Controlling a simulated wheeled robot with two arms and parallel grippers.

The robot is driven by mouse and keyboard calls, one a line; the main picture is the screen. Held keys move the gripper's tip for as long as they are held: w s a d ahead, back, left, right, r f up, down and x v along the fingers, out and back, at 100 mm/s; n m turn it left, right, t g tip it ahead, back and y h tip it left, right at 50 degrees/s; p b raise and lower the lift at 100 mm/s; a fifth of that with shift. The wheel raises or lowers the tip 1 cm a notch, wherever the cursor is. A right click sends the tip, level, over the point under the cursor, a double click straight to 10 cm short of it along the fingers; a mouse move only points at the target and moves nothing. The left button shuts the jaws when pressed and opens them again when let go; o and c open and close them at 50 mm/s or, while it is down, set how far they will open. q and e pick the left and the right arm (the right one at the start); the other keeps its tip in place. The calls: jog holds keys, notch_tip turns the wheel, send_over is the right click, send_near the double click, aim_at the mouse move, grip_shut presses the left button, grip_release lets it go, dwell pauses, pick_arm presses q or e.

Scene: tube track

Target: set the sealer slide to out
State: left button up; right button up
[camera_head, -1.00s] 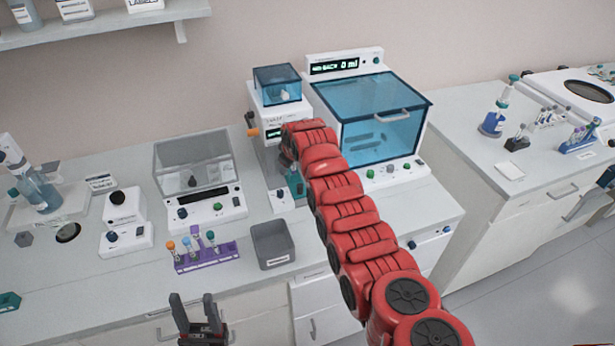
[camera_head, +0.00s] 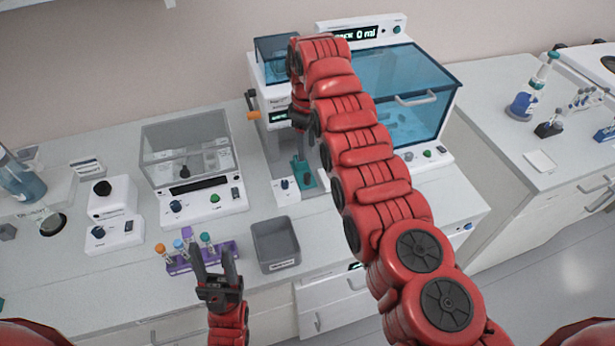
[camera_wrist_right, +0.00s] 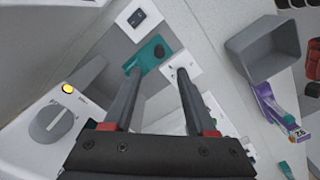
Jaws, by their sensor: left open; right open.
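The sealer (camera_head: 272,105) is a tall white unit with an orange side handle, left of the large blue-windowed machine. Its teal slide (camera_head: 303,178) shows low at its front, partly hidden by my right arm in the head view. In the right wrist view the teal slide (camera_wrist_right: 141,65) bears a dark knob (camera_wrist_right: 158,51). My right gripper (camera_wrist_right: 160,76) is open, its two fingers apart and pointing toward the slide, with nothing between them. In the head view my red right arm largely covers it. My left gripper (camera_head: 213,265) is open and empty in front of the purple tube rack.
A grey bin (camera_head: 275,243) stands in front of the sealer. The purple rack (camera_head: 180,264) holds several capped tubes. A clear-lidded device (camera_head: 190,170) stands to the left. The blue-windowed machine (camera_head: 405,90) stands close on the right.

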send_over(307, 175)
notch_tip(307, 175, down, 6)
jog(key=shift+f, duration=0.25)
notch_tip(307, 175, down, 5)
jog(key=shift+f+b, duration=0.1)
jog(key=shift+b, duration=1.1)
jog(key=shift+w+f, duration=0.1)
jog(key=shift+f, duration=0.25)
jog(key=shift+r, duration=0.1)
grip_shut()
